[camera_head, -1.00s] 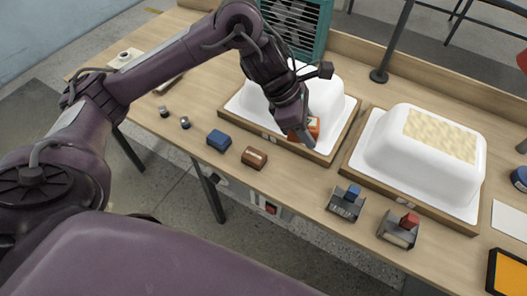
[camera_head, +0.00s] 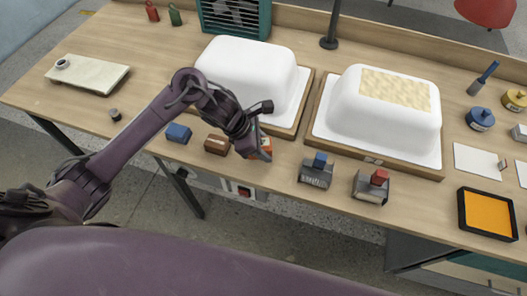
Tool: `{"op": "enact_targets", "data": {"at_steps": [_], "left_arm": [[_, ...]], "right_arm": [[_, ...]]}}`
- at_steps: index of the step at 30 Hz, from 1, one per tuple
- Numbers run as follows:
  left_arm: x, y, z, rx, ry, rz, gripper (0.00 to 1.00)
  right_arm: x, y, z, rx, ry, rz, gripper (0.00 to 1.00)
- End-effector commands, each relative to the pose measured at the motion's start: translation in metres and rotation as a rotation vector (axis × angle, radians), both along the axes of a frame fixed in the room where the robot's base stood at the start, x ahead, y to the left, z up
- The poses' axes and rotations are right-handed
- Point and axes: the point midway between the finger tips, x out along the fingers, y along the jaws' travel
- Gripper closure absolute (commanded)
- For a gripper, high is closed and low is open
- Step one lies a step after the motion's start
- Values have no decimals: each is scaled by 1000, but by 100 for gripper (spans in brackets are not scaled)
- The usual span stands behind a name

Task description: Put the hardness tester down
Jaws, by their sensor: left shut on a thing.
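The hardness tester (camera_head: 266,146), a small orange-red device, shows in the head view at the fingers of my left gripper (camera_head: 256,150). The gripper is shut on it and covers much of it. They are near the table's front edge, just right of a brown block (camera_head: 216,145) and in front of the left white tub shell (camera_head: 245,68). I cannot tell whether the tester touches the table. My right gripper is not in view.
A blue block (camera_head: 178,133) lies left of the brown one. Two grey tools with a blue (camera_head: 316,171) and a red (camera_head: 371,187) top stand to the right. The right tub shell (camera_head: 385,115) sits on a wooden board behind.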

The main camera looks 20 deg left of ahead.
Motion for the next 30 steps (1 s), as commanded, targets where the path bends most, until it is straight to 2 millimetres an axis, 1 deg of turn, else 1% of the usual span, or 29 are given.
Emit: {"op": "enact_targets", "data": {"at_steps": [1,3,6,14,20,21,24,25,30], "left_arm": [[-1,-1,-9,-4,7,3,76],[-1,-1,-20,-3,6,2,76],[0,-1,-28,-2,2,2,76],[0,0,-30,-1,0,0,76],[0,0,-35,-1,0,0,76],[0,0,-33,-1,0,1,53],[0,0,-33,0,1,0,40],[0,0,-33,0,1,0,36],[0,0,-33,0,1,0,36]], "right_arm": [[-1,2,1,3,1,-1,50],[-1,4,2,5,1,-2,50],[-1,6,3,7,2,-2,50],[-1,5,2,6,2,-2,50],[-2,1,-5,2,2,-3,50],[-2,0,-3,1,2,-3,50],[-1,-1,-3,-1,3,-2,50],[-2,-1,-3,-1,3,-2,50],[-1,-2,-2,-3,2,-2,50]]}}
